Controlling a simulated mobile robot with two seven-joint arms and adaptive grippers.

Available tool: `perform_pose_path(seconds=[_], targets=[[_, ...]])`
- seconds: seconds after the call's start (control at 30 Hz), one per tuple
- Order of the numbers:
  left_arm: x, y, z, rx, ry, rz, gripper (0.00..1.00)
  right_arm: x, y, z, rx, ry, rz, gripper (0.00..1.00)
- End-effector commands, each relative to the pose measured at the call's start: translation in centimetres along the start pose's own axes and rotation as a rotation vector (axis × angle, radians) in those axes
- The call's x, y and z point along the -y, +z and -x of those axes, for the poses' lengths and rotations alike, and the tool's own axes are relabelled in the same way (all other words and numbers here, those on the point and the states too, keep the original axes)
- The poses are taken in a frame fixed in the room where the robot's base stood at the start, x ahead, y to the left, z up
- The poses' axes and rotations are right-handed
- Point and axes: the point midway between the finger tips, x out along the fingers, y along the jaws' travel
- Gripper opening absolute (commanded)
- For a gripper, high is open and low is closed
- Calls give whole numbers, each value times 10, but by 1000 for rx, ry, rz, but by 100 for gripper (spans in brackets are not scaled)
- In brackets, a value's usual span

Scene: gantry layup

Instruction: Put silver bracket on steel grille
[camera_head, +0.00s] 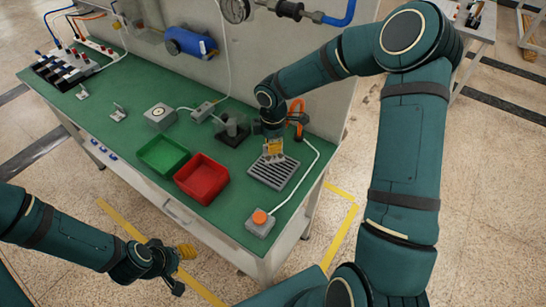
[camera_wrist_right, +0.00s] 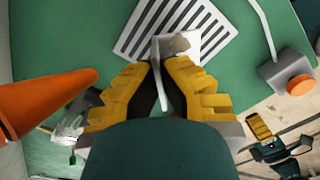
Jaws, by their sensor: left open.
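The steel grille (camera_head: 272,172), a slotted plate, lies on the green bench near its right end. It also shows at the top of the right wrist view (camera_wrist_right: 150,35). My right gripper (camera_head: 272,149) points down over the grille. Its yellow fingers (camera_wrist_right: 160,75) are closed on a silver bracket (camera_wrist_right: 185,44), whose thin upright part is between the fingertips and whose flat part lies over the slots. I cannot tell whether the bracket touches the grille. Two similar silver brackets (camera_head: 118,113) (camera_head: 82,92) stand at the bench's left. My left gripper (camera_head: 180,266) is open and empty, beyond the bench's front edge.
A red bin (camera_head: 202,180) and a green bin (camera_head: 163,155) stand left of the grille. An orange-button box (camera_head: 260,221) is in front of it, its cable passing the grille's right side. A dark fixture (camera_head: 233,130) stands behind left. An orange object (camera_wrist_right: 45,98) is close in the wrist view.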

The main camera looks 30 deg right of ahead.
Motion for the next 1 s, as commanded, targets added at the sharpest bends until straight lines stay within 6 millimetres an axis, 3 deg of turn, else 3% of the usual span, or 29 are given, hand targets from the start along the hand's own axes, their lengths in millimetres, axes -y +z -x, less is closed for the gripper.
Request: perform_pose_path(seconds=[0.43,0.83,0.9,0.93,1.0], targets=[[2,2,-6,5,0,-2,47,-1,0,-45,0,0,-1,0],[3,4,-8,8,1,-2,47,-1,0,-50,0,2,-1,0],[3,4,-7,8,1,-2,47,-1,0,-49,0,2,-1,26],[3,4,-7,8,1,-2,47,-1,0,-49,0,2,-1,34],[3,4,-7,7,1,-2,47,-1,0,-49,0,2,-1,34]])
